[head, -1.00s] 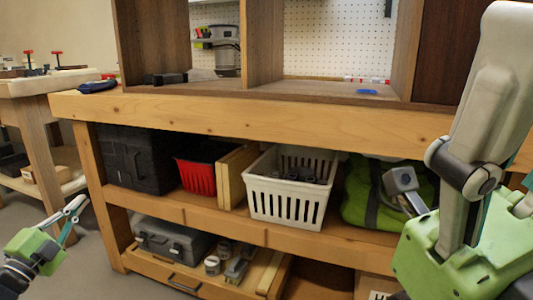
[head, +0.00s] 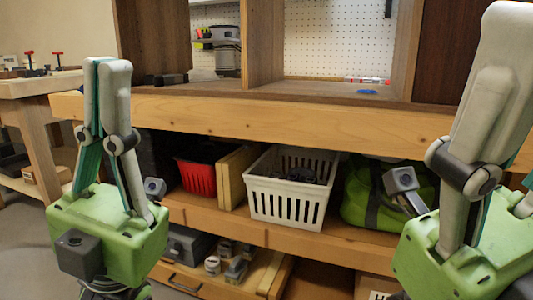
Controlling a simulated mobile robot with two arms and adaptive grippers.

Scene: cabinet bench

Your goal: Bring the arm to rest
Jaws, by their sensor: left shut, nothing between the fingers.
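My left gripper (head: 108,70) stands at the left of the head view, pointing up, with its green body below and its grey and teal fingers above. The fingers are together with nothing between them. It is in front of the workbench (head: 290,115) and hides part of its left end. My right gripper (head: 500,70) is at the right edge, also pointing up. One grey finger and part of its green body show; the rest is cut off, so its opening cannot be judged.
A white basket (head: 287,200), a red bin (head: 197,178) and a green bag (head: 365,205) sit on the shelf under the bench top. A grey case (head: 187,245) lies lower down. An open wooden cabinet (head: 263,45) stands on the bench. A second table (head: 40,84) is at the far left.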

